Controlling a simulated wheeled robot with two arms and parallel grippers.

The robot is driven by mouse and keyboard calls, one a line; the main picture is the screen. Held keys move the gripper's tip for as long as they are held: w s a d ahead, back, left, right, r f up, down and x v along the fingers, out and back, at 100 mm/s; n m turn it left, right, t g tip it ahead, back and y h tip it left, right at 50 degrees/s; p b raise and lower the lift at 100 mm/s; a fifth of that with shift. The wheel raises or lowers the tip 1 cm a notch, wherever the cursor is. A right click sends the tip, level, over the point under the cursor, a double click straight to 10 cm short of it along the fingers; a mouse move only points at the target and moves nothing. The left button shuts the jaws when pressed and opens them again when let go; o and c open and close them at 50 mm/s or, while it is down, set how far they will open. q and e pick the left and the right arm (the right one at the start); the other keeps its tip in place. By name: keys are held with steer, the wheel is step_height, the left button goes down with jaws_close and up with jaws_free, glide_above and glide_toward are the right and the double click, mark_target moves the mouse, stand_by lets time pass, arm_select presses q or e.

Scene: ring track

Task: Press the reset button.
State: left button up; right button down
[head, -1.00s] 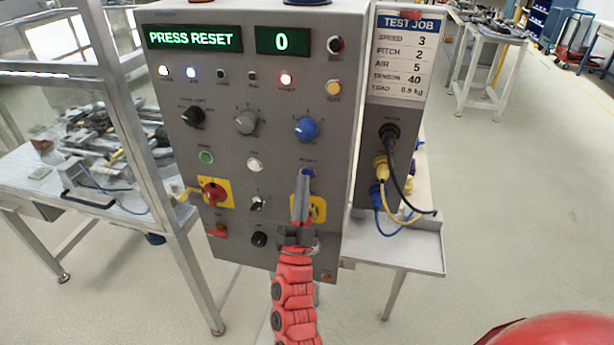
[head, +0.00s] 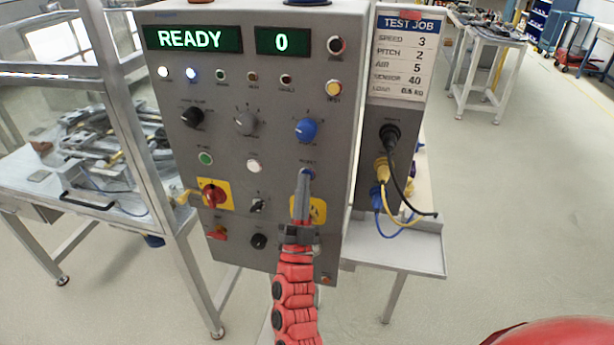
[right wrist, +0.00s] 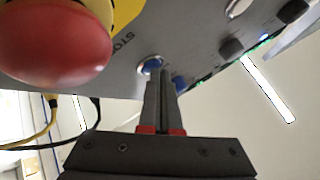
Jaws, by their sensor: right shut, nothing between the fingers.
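The blue reset button (head: 307,172) sits on the grey control panel (head: 225,145), below the blue knob (head: 306,130). My right gripper (head: 305,178) is shut and empty, its fingertips at the button's lower edge. The right wrist view shows the blue button (right wrist: 150,64) in a bright ring, partly behind the closed fingertips (right wrist: 160,74). The tips look at or very near the button; I cannot tell whether they press it. The green display (head: 193,38) reads READY and the smaller one (head: 282,40) reads 0. My left gripper is out of view.
A red mushroom button (right wrist: 55,40) on a yellow plate marked STOP stands close beside my fingers. A red switch (head: 213,192), the side box's cables (head: 383,195) and a metal frame post (head: 130,120) flank the panel. Open floor (head: 520,190) lies right.

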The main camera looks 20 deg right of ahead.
stand_by(0.4)
steer(key=shift+s+a, duration=0.4)
steer(key=shift+s, duration=0.25)
steer(key=s+a, duration=0.1)
steer(key=s, duration=0.1)
steer(key=s+a+p, duration=0.1)
steer(key=s, duration=0.1)
steer(key=shift+a, duration=0.4)
stand_by(0.4)
